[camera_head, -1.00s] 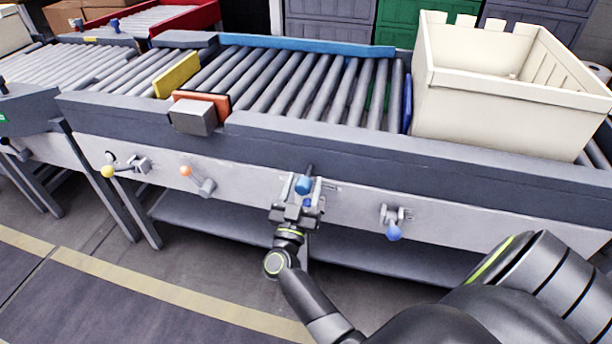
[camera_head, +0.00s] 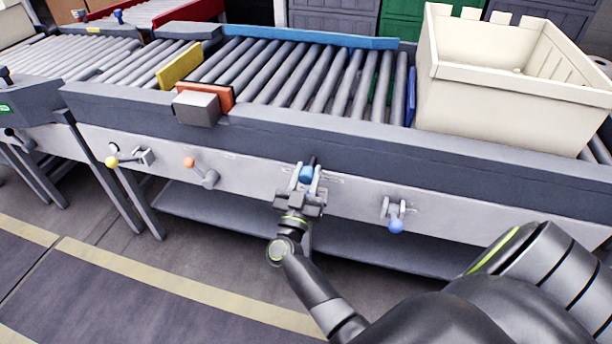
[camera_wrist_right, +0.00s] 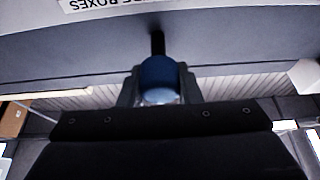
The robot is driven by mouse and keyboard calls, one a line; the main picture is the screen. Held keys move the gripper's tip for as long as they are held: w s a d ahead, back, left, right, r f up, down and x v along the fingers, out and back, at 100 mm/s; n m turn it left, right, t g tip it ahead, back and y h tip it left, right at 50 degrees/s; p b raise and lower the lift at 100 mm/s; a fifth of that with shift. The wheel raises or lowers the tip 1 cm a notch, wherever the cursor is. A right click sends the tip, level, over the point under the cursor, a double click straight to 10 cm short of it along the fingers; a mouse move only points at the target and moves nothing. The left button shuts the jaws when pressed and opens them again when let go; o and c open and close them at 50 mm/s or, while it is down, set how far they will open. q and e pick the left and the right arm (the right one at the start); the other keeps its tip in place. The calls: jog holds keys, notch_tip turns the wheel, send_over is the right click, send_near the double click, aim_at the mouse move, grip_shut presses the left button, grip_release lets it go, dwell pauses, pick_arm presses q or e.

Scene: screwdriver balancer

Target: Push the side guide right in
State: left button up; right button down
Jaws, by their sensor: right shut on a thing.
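My right gripper (camera_head: 307,178) is shut on a blue knob (camera_head: 306,173) at the end of a dark rod, at the front side of the roller conveyor. In the right wrist view the blue knob (camera_wrist_right: 160,78) sits between the fingers, with its dark rod pointing into the conveyor's side. A long blue guide rail (camera_head: 300,38) runs along the far edge of the rollers. Whether the knob is joined to this rail cannot be seen. My left gripper is not in view.
A cream crate (camera_head: 510,100) stands on the rollers at the right. A blue-knobbed lever (camera_head: 396,222), an orange-knobbed lever (camera_head: 190,163) and a yellow-knobbed lever (camera_head: 113,161) are on the front panel. An orange plate (camera_head: 222,96) and yellow plate (camera_head: 180,66) stand at the rollers.

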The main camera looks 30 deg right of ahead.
jog(key=shift+w+d+p, duration=0.3)
jog(key=shift+w+d, duration=0.55)
jog(key=shift+d, duration=0.1)
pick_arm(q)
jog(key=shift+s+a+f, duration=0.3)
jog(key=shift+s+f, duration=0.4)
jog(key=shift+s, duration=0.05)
pick_arm(e)
jog(key=shift+r, duration=0.15)
jog(key=c, duration=1.5)
grip_release()
jog(key=o, duration=0.5)
jog(key=shift+w+d, duration=0.1)
jog(key=shift+d, duration=0.05)
jog(key=shift+c, duration=0.2)
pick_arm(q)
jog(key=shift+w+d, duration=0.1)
